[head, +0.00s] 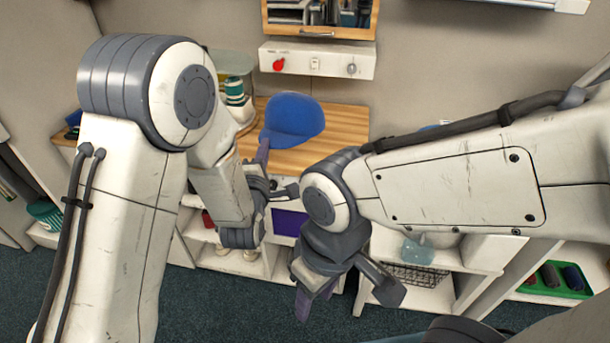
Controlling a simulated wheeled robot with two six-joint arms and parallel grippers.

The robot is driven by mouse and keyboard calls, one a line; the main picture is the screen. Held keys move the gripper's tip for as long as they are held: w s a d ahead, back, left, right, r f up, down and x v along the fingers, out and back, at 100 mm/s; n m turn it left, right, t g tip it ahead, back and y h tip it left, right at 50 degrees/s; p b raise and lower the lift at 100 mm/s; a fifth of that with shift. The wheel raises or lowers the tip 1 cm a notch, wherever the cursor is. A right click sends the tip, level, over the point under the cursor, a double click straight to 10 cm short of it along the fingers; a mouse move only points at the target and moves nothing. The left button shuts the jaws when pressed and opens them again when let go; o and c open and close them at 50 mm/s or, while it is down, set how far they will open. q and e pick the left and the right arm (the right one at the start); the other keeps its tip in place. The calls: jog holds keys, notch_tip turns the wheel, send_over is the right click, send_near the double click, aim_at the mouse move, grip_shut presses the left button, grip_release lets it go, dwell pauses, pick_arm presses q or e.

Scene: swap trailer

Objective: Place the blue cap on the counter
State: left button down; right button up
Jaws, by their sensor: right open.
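The blue cap (294,116) is at the wooden counter (346,124), its rounded crown to the right and its brim toward the lower left. I cannot tell whether it rests on the wood or is just above it. My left gripper (272,172) is at the counter's front edge, just below the cap. One dark finger reaches up to the brim and seems to meet it. Whether the fingers pinch the cap is not clear. My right gripper (345,293) is open and empty, pointing down in front of the shelves, apart from the cap.
A green-and-white container (234,90) stands on the counter left of the cap. A panel with a red knob (278,65) is on the wall behind. Below are white shelves with a wire basket (418,275) and a green tray (548,291). Counter right of the cap is clear.

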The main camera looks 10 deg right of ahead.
pick_arm(q)
jog(key=s+d+f+m+h+b, duration=0.1)
jog(key=s+d+f+h+b, duration=0.15)
jog(key=d+b, duration=0.5)
jog(key=w+a+f+p, duration=0.1)
jog(key=w+a+f, duration=0.2)
jog(key=w+f, duration=0.1)
jog(key=w+a+f+p, duration=0.1)
jog(key=w+a+f, duration=0.2)
jog(key=f, duration=0.4)
jog(key=shift+w+f, duration=0.2)
jog(key=shift+w, duration=0.15)
pick_arm(e)
notch_tip(320, 180, down, 8)
jog(key=shift+r, duration=0.2)
jog(key=shift+a, duration=0.1)
pick_arm(q)
jog(key=shift+f, duration=0.2)
jog(key=c, duration=1.1)
grip_release()
pick_arm(e)
jog(key=shift+f, duration=0.15)
